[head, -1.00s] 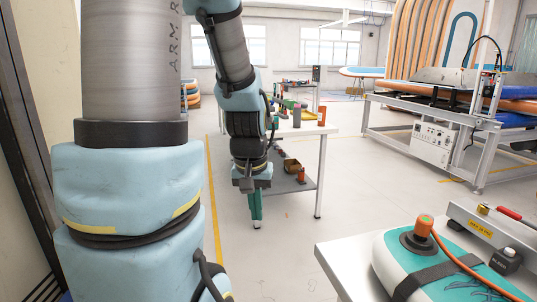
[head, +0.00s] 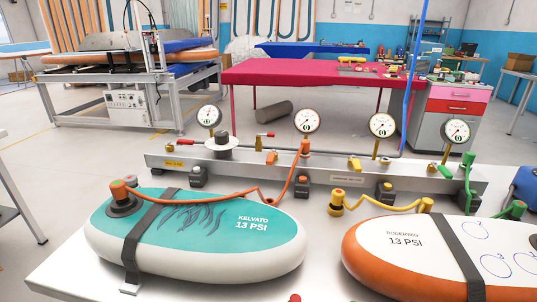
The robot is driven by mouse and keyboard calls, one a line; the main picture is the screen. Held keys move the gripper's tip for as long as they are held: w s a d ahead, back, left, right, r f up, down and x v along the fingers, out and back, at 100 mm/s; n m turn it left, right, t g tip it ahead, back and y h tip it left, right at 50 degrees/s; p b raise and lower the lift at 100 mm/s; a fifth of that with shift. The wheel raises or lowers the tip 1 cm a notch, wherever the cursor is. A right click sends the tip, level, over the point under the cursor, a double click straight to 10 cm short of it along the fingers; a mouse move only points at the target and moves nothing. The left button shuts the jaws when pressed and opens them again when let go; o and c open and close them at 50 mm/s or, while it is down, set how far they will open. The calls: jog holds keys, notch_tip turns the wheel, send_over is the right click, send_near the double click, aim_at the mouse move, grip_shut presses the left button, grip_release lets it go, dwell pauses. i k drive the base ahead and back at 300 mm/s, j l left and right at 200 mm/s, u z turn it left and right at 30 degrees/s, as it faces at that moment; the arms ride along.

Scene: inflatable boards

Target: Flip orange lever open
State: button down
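A small orange lever (head: 272,157) stands on the grey metal manifold (head: 230,168), just left of the orange hose fitting; whether it is open or shut is too small to tell. An orange hose (head: 220,193) runs from the teal-and-white Kelvato board (head: 190,245) to the orange fitting (head: 304,148) at the manifold. A red-handled valve (head: 265,136) is behind the orange lever. A yellow lever (head: 355,164) and a green lever (head: 445,171) sit further right on the manifold. My gripper is not in view.
Several round gauges (head: 308,121) stand up from the manifold. A white-and-orange board (head: 400,245) lies at the right of the bench (head: 65,270), with yellow and green hoses. A strap (head: 140,240) crosses the Kelvato board. A pink-red table (head: 300,75) stands behind.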

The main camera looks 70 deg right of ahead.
aim_at(270, 161)
jog(key=k+l+z, duration=0.1)
jog(key=z, duration=0.95)
jog(key=k+l, duration=0.1)
